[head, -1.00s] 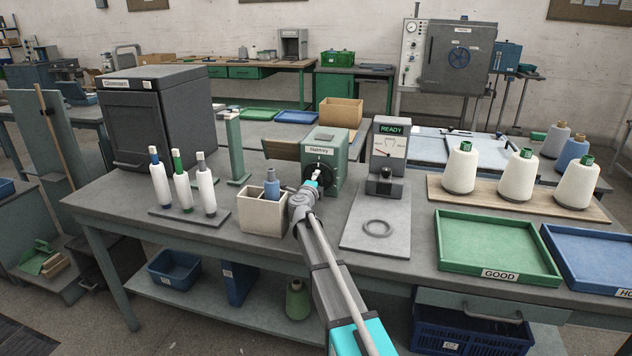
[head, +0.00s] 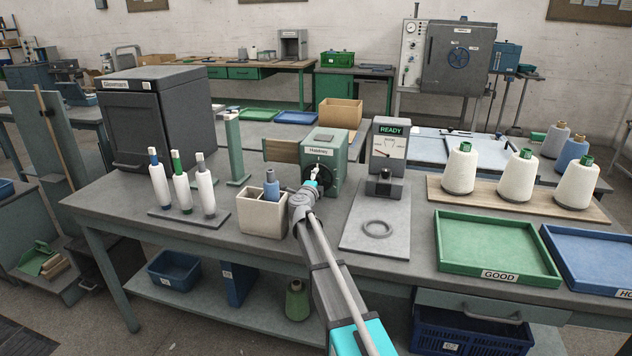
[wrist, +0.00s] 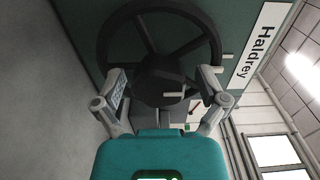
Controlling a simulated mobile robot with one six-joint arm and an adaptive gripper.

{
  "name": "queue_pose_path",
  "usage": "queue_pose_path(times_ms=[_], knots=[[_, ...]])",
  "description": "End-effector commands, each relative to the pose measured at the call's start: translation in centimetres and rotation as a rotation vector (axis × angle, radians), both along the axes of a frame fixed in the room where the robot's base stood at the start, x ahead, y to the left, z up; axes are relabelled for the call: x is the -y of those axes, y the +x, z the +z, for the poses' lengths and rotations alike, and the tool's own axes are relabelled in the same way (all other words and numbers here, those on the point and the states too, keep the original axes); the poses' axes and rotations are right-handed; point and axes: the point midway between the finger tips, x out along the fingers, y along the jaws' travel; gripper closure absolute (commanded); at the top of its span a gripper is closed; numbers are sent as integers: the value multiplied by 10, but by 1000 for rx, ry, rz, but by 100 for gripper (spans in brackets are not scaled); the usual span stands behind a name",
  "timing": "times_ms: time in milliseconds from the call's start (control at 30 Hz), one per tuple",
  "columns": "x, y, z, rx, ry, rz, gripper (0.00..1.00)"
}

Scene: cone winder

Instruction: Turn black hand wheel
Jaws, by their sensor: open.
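The black hand wheel (wrist: 160,74) fills the top middle of the wrist view, with a round rim, spokes and a dark hub. It sits on the front of the green machine (wrist: 237,20) labelled "Haldrey", which stands on the bench in the head view (head: 327,145). In the head view the wheel is mostly hidden behind my wrist. My gripper (wrist: 162,82) is open in front of the wheel. Its fingers are spread to the left and right of the hub. I cannot tell whether they touch it. My gripper also shows in the head view (head: 314,178).
A beige bin (head: 262,216) with a blue bobbin stands just left of my wrist. A gauge reading "READY" (head: 389,145) and a grey plate with a ring (head: 377,228) are to the right. A green tray (head: 497,274) and white cones (head: 461,170) lie farther right.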

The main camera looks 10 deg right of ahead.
Motion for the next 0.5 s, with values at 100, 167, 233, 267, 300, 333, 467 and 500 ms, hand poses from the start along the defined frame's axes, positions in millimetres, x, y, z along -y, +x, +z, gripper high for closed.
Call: queue_pose_path(times_ms=[100, 167, 233, 267, 300, 333, 467, 500], knots=[[-1, -1, 0, 0, 1, 0, 9], [-1, -2, 0, 0, 2, 1, 9], [-1, -2, -1, 1, 4, 1, 9], [-1, -2, -1, 2, 6, 1, 9], [-1, -2, -1, 3, 9, 1, 9], [-1, -2, -1, 5, 14, 1, 9], [-1, -3, -1, 18, 41, 1, 9], [-1, -3, -1, 25, 56, 1, 9]])
